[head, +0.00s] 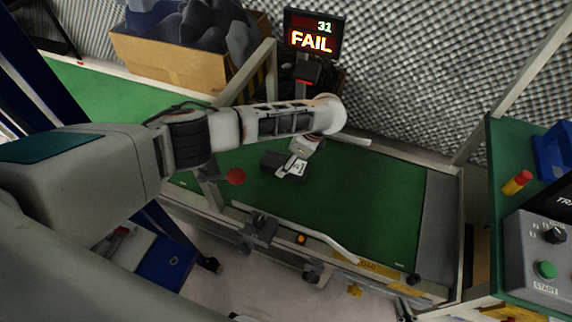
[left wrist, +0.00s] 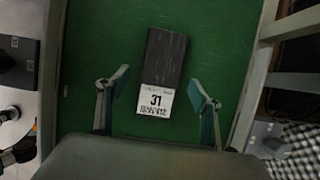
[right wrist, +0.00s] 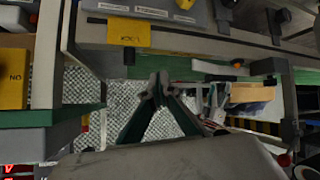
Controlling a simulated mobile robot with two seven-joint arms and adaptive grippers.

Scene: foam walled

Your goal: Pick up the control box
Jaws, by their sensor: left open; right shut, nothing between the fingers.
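The control box (left wrist: 165,58) is a dark, flat oblong block with a white label reading 31 at its near end. It lies on the green belt; in the head view the box (head: 272,159) is partly covered by my left gripper (head: 299,150). In the left wrist view my left gripper (left wrist: 158,84) is open, one finger on each side of the labelled end, with green showing between each finger and the box. My right gripper (right wrist: 158,84) is shut and empty, away from the box, with its fingertips together.
A screen (head: 313,38) reading 31 and FAIL stands behind the belt (head: 360,205). A cardboard box (head: 165,58) of dark foam is at the back left. A red knob (head: 236,176) sticks up near the belt's front edge. A START panel (head: 540,262) is at the right.

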